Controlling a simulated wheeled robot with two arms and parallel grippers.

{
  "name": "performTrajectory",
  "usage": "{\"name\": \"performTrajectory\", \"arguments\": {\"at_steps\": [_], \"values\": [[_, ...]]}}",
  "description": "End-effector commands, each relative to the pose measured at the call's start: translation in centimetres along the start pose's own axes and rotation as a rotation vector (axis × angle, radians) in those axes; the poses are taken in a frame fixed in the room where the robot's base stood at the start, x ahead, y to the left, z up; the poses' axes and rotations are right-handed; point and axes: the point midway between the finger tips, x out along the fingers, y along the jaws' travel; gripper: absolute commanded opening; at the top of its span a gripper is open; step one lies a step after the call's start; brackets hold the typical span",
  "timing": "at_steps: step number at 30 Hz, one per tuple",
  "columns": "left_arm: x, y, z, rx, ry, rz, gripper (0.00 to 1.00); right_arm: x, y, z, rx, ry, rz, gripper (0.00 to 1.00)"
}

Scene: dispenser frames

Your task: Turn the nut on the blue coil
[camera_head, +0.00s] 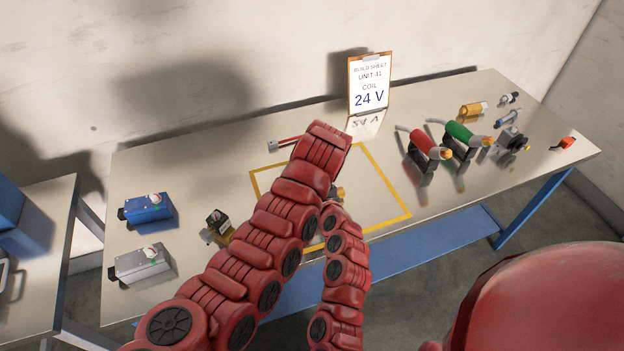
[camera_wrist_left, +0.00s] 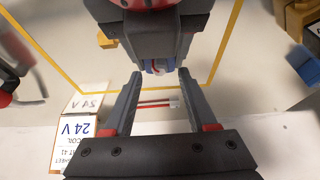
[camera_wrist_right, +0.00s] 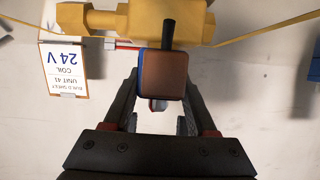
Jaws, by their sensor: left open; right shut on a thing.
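The blue coil (camera_wrist_right: 138,75) is close in the right wrist view, its blue side and a brown face visible, beside a brass valve body (camera_wrist_right: 225,22). My right gripper (camera_wrist_right: 158,118) is shut on the coil. In the head view my arms hide both grippers and most of the valve.
A yellow outline (camera_head: 385,170) marks the table's middle. A sheet reading 24 V (camera_head: 369,85) stands behind it. Blue (camera_head: 147,209) and grey (camera_head: 140,264) boxes and a brass part with a black top (camera_head: 215,228) are at left. Red (camera_head: 423,145) and green (camera_head: 461,133) tools stand at right.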

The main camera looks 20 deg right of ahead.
Motion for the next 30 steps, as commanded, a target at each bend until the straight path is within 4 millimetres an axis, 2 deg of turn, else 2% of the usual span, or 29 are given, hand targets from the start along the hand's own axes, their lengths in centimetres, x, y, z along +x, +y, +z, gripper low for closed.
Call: {"name": "performTrajectory", "arguments": {"at_steps": [6, 15, 24, 25, 30], "values": [[1.4, 0.0, 0.2, 0.001, -0.003, 0.001, 0.58, 0.0, 0.0, 0.0, -0.001, -0.001, 0.0, 0.0], [1.6, 0.0, 0.1, 0.0, -0.002, 0.002, 0.58, 0.0, 0.0, 0.0, -0.001, -0.001, 0.0, 0.0], [1.6, 0.0, 0.1, 0.0, -0.002, 0.001, 0.04, 0.0, 0.0, 0.0, -0.001, -0.001, 0.0, 0.0], [1.6, 0.0, 0.1, 0.0, -0.002, 0.001, 0.0, 0.0, 0.0, 0.0, -0.001, -0.001, 0.0, 0.0], [1.6, 0.0, 0.1, 0.0, -0.002, 0.001, 0.0, 0.0, 0.0, 0.0, 0.0, -0.001, 0.0, 0.0]]}}
